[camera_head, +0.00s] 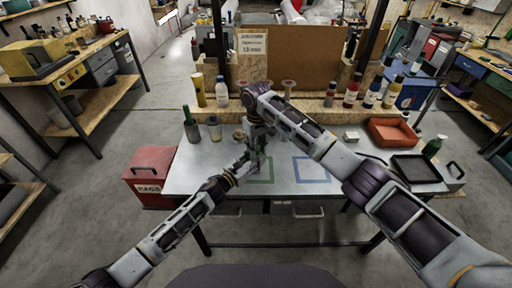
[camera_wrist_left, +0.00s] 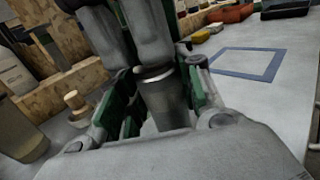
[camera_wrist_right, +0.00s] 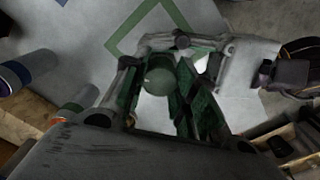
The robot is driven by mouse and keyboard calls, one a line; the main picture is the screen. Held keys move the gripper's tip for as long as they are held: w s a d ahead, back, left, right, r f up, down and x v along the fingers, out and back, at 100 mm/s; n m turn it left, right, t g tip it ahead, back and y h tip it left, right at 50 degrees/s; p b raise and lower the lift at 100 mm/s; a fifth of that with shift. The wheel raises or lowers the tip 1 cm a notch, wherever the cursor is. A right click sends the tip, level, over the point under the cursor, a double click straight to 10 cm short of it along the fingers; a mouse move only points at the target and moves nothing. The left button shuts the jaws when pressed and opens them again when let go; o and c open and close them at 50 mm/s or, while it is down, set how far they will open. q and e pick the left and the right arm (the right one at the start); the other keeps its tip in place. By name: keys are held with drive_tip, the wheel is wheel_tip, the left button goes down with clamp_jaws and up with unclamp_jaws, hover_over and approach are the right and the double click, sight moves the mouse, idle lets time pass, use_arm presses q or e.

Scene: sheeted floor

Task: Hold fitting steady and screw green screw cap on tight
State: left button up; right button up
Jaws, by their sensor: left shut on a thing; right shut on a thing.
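The fitting (camera_wrist_left: 165,105) is a dark grey cylinder with a pale ring near its top. It stands between the green-padded fingers of my left gripper (camera_wrist_left: 163,92), which is shut on it. The left gripper shows low over the table in the head view (camera_head: 250,162). The green screw cap (camera_wrist_right: 158,82) shows its round top between the fingers of my right gripper (camera_wrist_right: 165,85), which is shut on it. The right gripper comes down from above (camera_head: 262,138), over the left one. In the left wrist view its fingers hide the cap and the fitting's top, so the contact there is unclear.
A green outlined square (camera_head: 268,172) and a blue outlined square (camera_head: 312,181) mark the grey table. Bottles (camera_head: 191,125) stand at the table's left. A red-orange tray (camera_head: 394,133) and a black tray (camera_head: 415,168) lie right. A bottle shelf and brown board (camera_head: 310,62) stand behind.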

drive_tip(key=m, duration=0.4)
drive_tip(key=shift+r, duration=0.1)
drive_tip(key=shift+m, duration=2.4)
drive_tip(key=o, duration=1.1)
drive_tip(key=shift+c, duration=0.6)
